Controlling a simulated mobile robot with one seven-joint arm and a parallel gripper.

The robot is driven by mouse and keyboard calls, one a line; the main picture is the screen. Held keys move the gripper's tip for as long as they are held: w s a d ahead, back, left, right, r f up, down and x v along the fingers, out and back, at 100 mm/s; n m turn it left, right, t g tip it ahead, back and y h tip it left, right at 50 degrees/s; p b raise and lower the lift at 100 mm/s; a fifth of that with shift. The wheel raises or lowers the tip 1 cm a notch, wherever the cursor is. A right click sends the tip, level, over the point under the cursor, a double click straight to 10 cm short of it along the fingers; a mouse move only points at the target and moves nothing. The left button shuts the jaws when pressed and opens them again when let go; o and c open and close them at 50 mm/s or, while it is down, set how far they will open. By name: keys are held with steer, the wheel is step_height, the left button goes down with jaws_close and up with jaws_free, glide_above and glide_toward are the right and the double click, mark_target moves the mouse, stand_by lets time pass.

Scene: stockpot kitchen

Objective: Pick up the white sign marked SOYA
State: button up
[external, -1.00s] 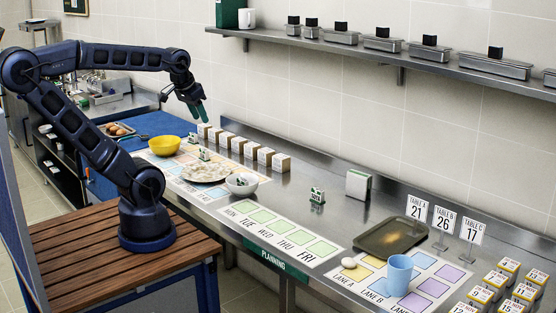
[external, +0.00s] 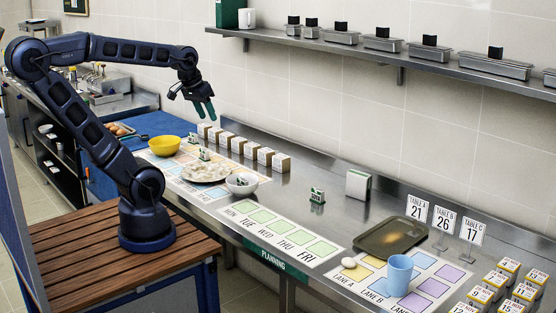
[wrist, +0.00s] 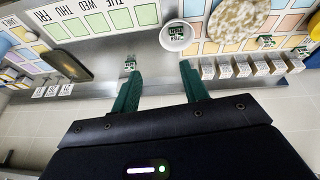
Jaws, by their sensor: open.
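Several small white-and-green signs are in view, with lettering too small to read, so I cannot tell which is marked SOYA. One stands alone on the steel counter (external: 317,195); this lone sign also shows in the wrist view (wrist: 130,63), just beyond the left fingertip. Another sign is in the white bowl (external: 248,190), which is beyond and between the fingertips in the wrist view (wrist: 172,44). Other signs stand by the round pale plate (external: 205,172) and by the yellow bowl (external: 165,146). My gripper (external: 204,109) is open and empty, above the counter and its row of boxes.
Several white boxes (external: 265,157) line the back of the counter. A white block (external: 357,184), a dark tray (external: 390,238), a blue cup (external: 399,276) and numbered table signs (external: 444,220) stand to the right. A steel shelf (external: 390,60) runs along the wall.

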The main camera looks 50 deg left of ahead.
steer(key=w+d+f+n+g+h, duration=0.15)
steer(key=w+d+n, duration=0.25)
steer(key=w, duration=0.5)
steer(key=n+g+h, duration=0.2)
steer(key=n+g, duration=0.1)
steer(key=n, duration=1)
glide_above(317, 189)
steer(key=w+a, duration=0.1)
steer(key=a, duration=0.3)
step_height(317, 189, down, 22)
steer(key=x, duration=0.5)
steer(key=shift+d, duration=0.4)
steer(key=x, duration=0.4)
steer(key=shift+s+f, duration=0.1)
steer(key=shift+s, duration=0.25)
steer(key=shift+d+f, duration=0.15)
steer(key=shift+f, duration=0.3)
